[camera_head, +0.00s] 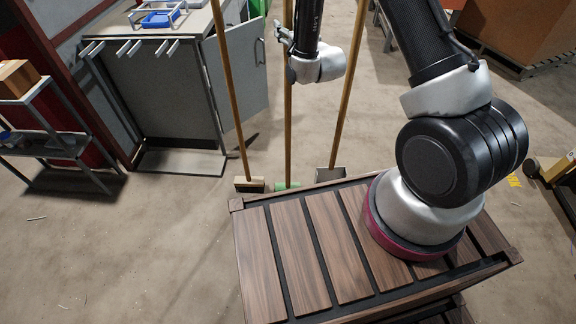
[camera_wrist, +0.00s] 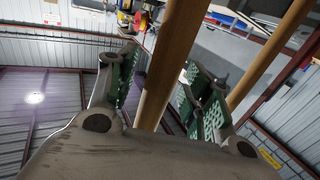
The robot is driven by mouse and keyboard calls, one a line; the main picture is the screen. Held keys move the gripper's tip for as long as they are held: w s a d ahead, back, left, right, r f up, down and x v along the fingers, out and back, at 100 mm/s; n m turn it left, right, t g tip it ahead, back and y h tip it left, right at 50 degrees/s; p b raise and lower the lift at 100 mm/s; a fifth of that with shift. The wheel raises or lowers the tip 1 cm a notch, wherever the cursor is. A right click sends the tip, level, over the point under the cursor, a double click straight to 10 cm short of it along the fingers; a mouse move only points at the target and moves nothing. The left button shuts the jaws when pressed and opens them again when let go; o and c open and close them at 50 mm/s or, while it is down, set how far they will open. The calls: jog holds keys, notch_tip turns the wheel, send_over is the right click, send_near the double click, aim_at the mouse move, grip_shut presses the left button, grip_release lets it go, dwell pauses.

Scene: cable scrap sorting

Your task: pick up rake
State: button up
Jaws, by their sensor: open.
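Three long wooden-handled tools stand upright beyond the slatted wooden platform in the head view. The middle tool (camera_head: 288,120) has a green head, mostly hidden by the platform's edge; it may be the rake, but its head shape is unclear. My gripper (camera_head: 284,38) is high up at this middle handle. In the wrist view, my gripper (camera_wrist: 165,78) is open, with green-padded fingers on either side of a wooden handle (camera_wrist: 172,60). Gaps show between handle and pads. A second handle (camera_wrist: 270,55) stands to the right, outside the fingers.
A broom (camera_head: 232,100) with dark bristles stands left of the middle tool. A tool with a flat greyish head (camera_head: 330,174) stands right. A grey cabinet (camera_head: 165,95) with an open door is behind left. The wooden platform (camera_head: 290,250) fills the front. Floor at left is mostly clear.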

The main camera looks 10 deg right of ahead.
jog(key=shift+w, duration=0.15)
jog(key=shift+c, duration=0.2)
grip_shut()
jog(key=shift+r, duration=0.1)
